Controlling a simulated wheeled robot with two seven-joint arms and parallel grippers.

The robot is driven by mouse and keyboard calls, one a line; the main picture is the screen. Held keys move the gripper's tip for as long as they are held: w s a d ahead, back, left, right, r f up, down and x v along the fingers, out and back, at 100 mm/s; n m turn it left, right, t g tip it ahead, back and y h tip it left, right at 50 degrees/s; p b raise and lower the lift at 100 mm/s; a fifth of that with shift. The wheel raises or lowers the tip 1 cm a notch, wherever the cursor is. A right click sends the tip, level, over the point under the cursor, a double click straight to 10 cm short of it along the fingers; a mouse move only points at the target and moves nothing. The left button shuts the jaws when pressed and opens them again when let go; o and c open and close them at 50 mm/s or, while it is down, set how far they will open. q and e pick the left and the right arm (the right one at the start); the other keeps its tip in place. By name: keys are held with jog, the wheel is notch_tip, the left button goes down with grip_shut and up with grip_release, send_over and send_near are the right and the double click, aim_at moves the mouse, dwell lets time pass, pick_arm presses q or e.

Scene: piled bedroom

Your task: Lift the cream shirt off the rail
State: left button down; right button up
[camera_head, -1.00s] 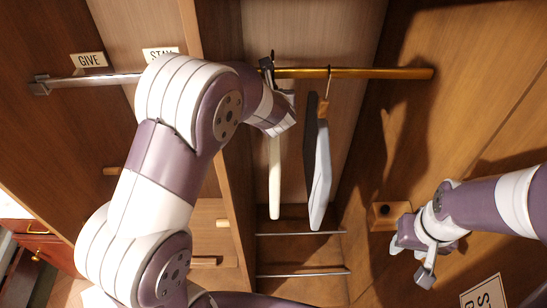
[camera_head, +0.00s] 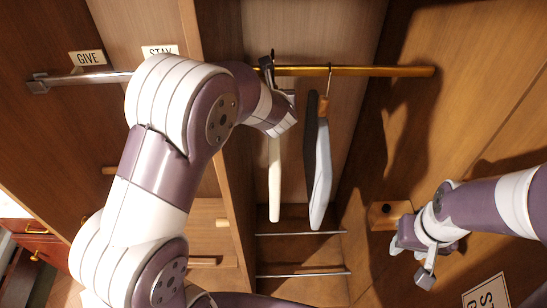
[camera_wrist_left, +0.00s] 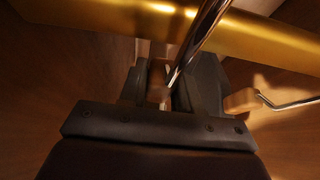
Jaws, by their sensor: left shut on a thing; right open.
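The cream shirt (camera_head: 274,185) hangs edge-on as a narrow strip below the brass rail (camera_head: 370,71). My left gripper (camera_head: 270,72) is at the top of it, just by the rail, partly hidden by my own arm. In the left wrist view its jaws (camera_wrist_left: 160,82) are shut on the wooden neck of a hanger. The metal hook (camera_wrist_left: 200,40) runs up from there to the brass rail (camera_wrist_left: 170,22); whether it still touches the rail is unclear. My right gripper (camera_head: 411,262) is open and empty, low at the right.
A dark and pale blue-grey garment (camera_head: 319,165) hangs close to the right of the cream shirt. A silver rail (camera_head: 95,78) with GIVE (camera_head: 88,58) and STAY (camera_head: 160,51) signs is beyond the divider (camera_head: 215,50). A wooden block (camera_head: 388,214) is near my right gripper.

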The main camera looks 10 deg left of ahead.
pick_arm(q)
jog(key=shift+s+d+b, duration=0.25)
jog(key=shift+s+b, duration=0.05)
jog(key=shift+s, duration=0.55)
jog(key=shift+s+d+b, duration=0.25)
jog(key=shift+s, duration=0.6)
jog(key=shift+s+d, duration=0.15)
jog(key=shift+s, duration=0.35)
jog(key=shift+s+d+b, duration=0.15)
jog(key=shift+s+d, duration=0.1)
jog(key=shift+s, duration=0.65)
jog(key=shift+s+d+b, duration=0.2)
jog(key=shift+s+d, duration=0.05)
jog(key=shift+s, duration=0.65)
jog(key=shift+s+d+b, duration=0.15)
jog(key=shift+s+d, duration=0.1)
jog(key=shift+s, duration=0.65)
